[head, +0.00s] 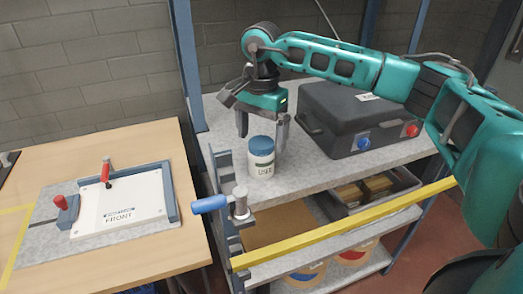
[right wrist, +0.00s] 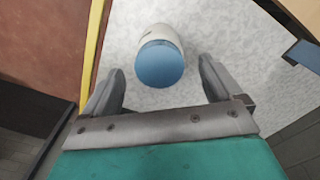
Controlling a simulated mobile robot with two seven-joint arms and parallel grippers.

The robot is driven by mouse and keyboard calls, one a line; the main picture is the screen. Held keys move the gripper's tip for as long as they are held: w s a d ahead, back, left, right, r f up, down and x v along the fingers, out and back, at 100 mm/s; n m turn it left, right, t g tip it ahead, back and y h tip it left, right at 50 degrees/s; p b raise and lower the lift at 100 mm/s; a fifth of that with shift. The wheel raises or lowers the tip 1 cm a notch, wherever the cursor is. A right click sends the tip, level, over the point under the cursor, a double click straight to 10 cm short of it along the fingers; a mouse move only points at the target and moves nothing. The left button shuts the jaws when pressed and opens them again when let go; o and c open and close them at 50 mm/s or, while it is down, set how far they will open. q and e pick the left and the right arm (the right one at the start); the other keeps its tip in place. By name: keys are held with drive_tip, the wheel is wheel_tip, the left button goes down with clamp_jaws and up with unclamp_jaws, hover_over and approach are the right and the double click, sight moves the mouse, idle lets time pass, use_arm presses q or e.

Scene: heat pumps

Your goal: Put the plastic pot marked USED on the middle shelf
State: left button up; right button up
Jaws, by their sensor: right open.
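The white plastic pot (head: 261,165) with a blue lid and the word USED stands upright on the top shelf (head: 318,176) near its front left. In the right wrist view the pot (right wrist: 160,62) shows from above, just beyond the fingertips and roughly between them. My right gripper (head: 263,127) is open and empty above and behind the pot; its fingers also show in the right wrist view (right wrist: 162,72). The middle shelf (head: 400,218) lies below, behind a yellow bar. My left gripper is not in view.
A dark grey case (head: 350,112) stands right of the pot. The yellow bar (head: 340,224) crosses the middle shelf's front; a grey tray (head: 408,180) sits there. A blue-handled clamp (head: 210,204) is at the left post. A wooden table (head: 150,255) with a FRONT panel stands left.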

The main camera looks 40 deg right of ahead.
wheel_tip(320, 180, up, 5)
drive_tip(key=shift+r, duration=0.1)
idle(0.7)
